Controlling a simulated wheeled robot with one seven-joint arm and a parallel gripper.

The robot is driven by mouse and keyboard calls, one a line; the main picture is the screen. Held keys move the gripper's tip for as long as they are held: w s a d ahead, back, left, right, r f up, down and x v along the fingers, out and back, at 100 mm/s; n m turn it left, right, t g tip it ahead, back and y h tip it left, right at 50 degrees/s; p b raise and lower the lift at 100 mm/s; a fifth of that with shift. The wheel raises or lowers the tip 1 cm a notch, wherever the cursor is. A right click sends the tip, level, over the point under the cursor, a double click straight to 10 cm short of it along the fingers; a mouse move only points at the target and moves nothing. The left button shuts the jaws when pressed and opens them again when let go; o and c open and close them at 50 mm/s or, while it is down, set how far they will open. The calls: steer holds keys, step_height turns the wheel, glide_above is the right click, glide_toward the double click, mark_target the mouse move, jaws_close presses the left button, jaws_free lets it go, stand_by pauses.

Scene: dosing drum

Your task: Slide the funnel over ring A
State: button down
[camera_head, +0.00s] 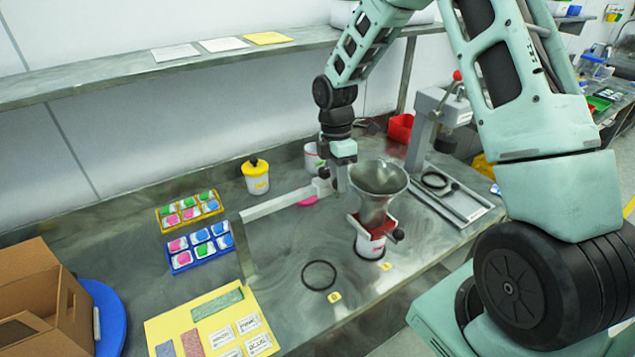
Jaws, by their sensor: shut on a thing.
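The grey metal funnel (377,195) has its wide mouth up and its narrow end toward a white and red container (369,245). My gripper (343,182) is at the funnel's left side and appears shut on its edge; the exact contact is partly hidden. One black ring (319,275) lies empty on the bench, left of and nearer than the funnel, beside a small yellow tag (335,297). Another black ring (385,254) shows around the container's foot, beside a second yellow tag (386,267). The tag letters are too small to read.
A pale bar (275,204) runs left from beside my gripper. A lever press (433,125) stands behind right. Blue (198,248) and yellow (189,210) trays of colored packs, a yellow-lidded jar (256,176) and a cardboard box (40,300) are left. A shelf (150,75) hangs behind.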

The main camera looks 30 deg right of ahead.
steer(key=shift+d+r, duration=0.1)
steer(key=shift+d, duration=0.7)
steer(key=c, duration=1.1)
jaws_free()
steer(key=shift+d, duration=0.15)
steer(key=w+r+b, duration=0.3)
steer(key=r+b, duration=0.1)
steer(key=r, duration=1.3)
steer(key=shift+w+d, duration=0.15)
steer(key=shift+d, duration=0.05)
